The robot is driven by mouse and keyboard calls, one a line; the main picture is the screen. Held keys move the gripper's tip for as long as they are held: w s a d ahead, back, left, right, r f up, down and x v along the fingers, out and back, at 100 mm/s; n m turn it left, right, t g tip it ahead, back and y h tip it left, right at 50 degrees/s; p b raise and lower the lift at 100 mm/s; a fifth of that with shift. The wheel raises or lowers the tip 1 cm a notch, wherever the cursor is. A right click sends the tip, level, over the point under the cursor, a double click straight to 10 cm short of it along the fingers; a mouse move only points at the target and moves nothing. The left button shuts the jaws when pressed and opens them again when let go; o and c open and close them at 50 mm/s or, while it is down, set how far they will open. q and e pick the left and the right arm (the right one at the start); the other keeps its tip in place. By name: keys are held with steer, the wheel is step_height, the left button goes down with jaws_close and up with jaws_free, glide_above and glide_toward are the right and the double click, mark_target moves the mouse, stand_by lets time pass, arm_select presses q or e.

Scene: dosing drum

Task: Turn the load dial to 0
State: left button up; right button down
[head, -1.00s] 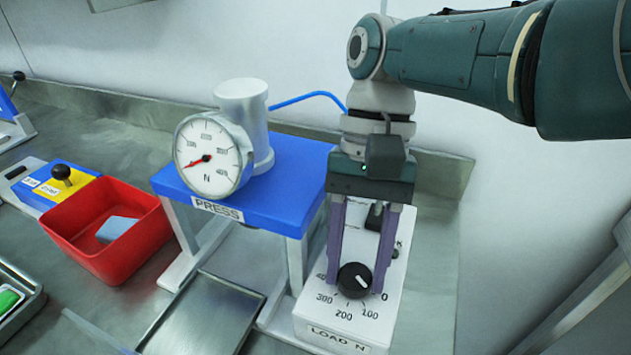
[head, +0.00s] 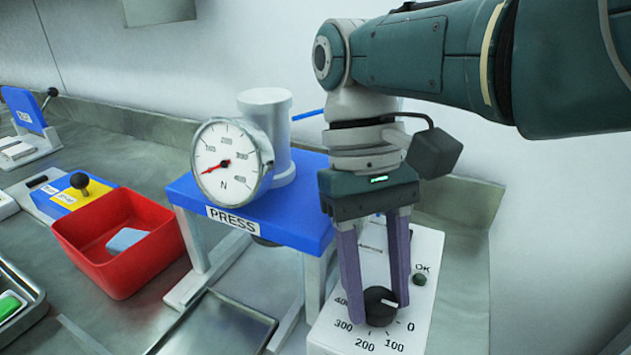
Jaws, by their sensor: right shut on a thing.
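The load dial (head: 380,310) is a round black knob with a white pointer line on a white box (head: 330,333). Its printed scale reads 0, 100, 200, 300 and 400. The pointer line lies toward the right, roughly on the 0 side; I cannot tell if it meets the 0 exactly. My right gripper (head: 379,303) reaches down from above and is shut on the dial, one purple finger on each side. The fingers hide part of the dial's edge and of the box. My left gripper is not in view.
The blue press (head: 285,228) with its gauge (head: 226,163) stands left of the dial box; the gauge needle points lower left. A red bin (head: 120,280) holding a blue block (head: 126,240) is further left. A small OK button (head: 419,279) is behind the dial.

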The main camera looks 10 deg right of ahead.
stand_by(0.4)
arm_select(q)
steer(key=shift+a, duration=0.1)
arm_select(e)
steer(key=shift+c, duration=1.8)
jaws_free()
